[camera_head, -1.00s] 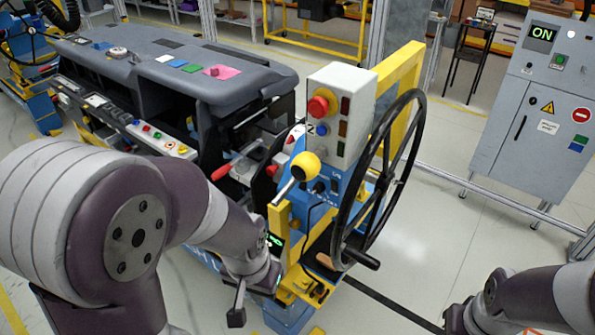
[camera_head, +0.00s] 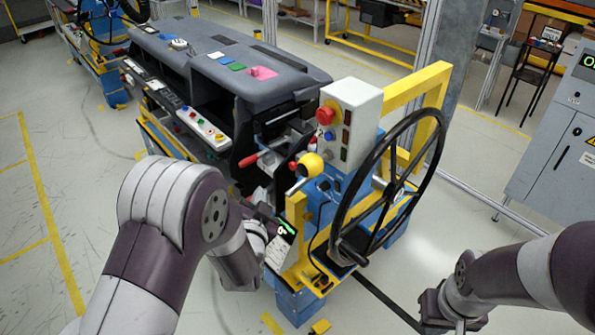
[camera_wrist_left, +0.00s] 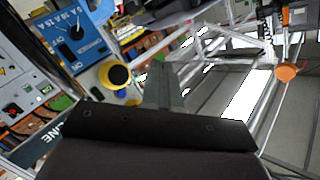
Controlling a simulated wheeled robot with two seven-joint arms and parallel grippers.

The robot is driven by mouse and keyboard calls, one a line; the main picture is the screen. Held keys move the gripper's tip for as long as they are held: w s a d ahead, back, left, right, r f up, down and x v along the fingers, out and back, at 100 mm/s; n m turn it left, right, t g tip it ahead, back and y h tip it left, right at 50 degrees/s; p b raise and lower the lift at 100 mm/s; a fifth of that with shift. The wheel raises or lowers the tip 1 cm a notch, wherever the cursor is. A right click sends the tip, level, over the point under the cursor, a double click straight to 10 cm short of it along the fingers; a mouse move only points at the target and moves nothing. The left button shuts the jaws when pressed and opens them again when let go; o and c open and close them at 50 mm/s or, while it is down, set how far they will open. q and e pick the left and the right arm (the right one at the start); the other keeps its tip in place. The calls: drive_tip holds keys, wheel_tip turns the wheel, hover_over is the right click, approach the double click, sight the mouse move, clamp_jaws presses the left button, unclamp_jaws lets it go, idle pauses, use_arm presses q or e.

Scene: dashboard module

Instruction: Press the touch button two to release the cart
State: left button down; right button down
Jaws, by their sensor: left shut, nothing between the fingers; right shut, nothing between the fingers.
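A small touch panel (camera_head: 280,249) with a lit green readout sits low on the near side of the blue and yellow cart (camera_head: 296,302). No button marked two can be read on it. My left arm reaches to just left of this panel; its fingers are largely hidden in the head view. In the left wrist view my left gripper (camera_wrist_left: 165,85) is shut and empty, with a yellow ring-shaped part (camera_wrist_left: 115,75) to its left. My right gripper (camera_head: 430,310) is shut and empty at the lower right, apart from the cart.
The cart carries a white control box (camera_head: 350,115) with a red button, a yellow-knobbed lever (camera_head: 309,167) and a large black handwheel (camera_head: 340,200). A dark dashboard (camera_head: 225,60) stands behind it. A grey cabinet (camera_head: 560,150) is at right. Floor at left is clear.

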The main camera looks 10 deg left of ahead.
sight(311, 165)
use_arm(q)
drive_tip(key=shift+s+d+r, duration=0.1)
drive_tip(key=shift+d, duration=0.3)
drive_tip(key=w+d, duration=0.5)
drive_tip(key=w, duration=0.2)
drive_tip(key=shift+b, duration=0.3)
drive_tip(key=shift+d, duration=0.1)
idle(1.7)
drive_tip(key=shift+w+d, duration=0.25)
drive_tip(key=shift+w, duration=0.05)
